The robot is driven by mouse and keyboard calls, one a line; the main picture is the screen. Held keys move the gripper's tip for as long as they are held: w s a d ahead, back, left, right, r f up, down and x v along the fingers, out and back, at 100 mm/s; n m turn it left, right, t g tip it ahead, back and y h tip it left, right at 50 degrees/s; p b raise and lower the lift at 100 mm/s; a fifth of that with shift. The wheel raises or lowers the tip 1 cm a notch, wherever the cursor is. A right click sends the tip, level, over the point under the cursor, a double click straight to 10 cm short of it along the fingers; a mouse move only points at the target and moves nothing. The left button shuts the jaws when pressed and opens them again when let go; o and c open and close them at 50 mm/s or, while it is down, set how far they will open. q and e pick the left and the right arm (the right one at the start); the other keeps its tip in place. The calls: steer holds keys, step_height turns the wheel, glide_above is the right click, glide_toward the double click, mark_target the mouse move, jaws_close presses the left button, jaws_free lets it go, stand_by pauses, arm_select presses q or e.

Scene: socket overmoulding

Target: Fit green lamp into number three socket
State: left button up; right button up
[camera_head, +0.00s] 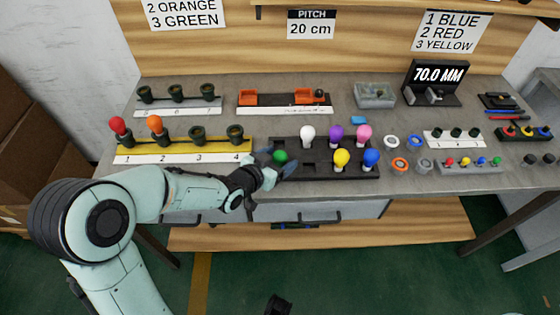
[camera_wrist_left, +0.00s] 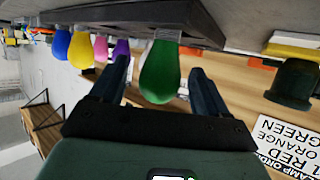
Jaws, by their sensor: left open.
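The green lamp (camera_head: 280,157) stands at the left end of the black lamp tray (camera_head: 312,172). My left gripper (camera_head: 277,169) is at that end of the tray. In the left wrist view the green lamp (camera_wrist_left: 160,72) is between the two open fingers of my left gripper (camera_wrist_left: 164,85), with a gap visible on each side. The number three socket (camera_head: 197,134) is an empty dark holder on the yellow-and-white numbered strip (camera_head: 180,157). Sockets one and two hold a red lamp (camera_head: 117,126) and an orange lamp (camera_head: 155,124). Socket four (camera_head: 235,132) is empty.
White, purple, pink, yellow and blue lamps stand in the tray right of the green one. Another socket strip (camera_head: 180,106) lies behind the numbered one. A dark part (camera_head: 278,305) at the bottom edge may be my right gripper.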

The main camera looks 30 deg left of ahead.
arm_select(q)
steer(key=shift+x, duration=1.2)
arm_select(e)
steer(key=shift+w+d+f, duration=0.15)
steer(key=shift+w+f, duration=0.15)
steer(key=shift+w, duration=0.1)
arm_select(q)
steer(key=c, duration=1.1)
steer(key=shift+s, duration=0.1)
